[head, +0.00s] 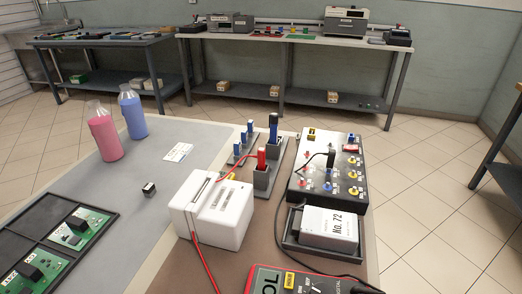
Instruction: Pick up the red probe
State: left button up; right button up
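The red probe (261,160) stands upright in a grey holder block (264,183) on the brown mat, just right of the white box. A thin red lead curves from near its top to behind the white box. A red lead also runs from the white box's near side toward the red multimeter (295,281) at the bottom edge, which is partly cut off. Neither of my grippers is in view.
The white box (214,211) stands close left of the probe. A blue-and-black tool (273,124) stands in another grey holder behind it. A terminal panel (329,170) and a tray with a white box marked No. 72 (329,226) are to the right. Two bottles stand far left.

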aim_at(260, 156)
jog(key=i+l+u, duration=0.25)
jog(key=u, duration=0.15)
jog(key=i+l+u, duration=0.65)
jog(key=l+u, duration=0.2)
jog(key=j, duration=0.1)
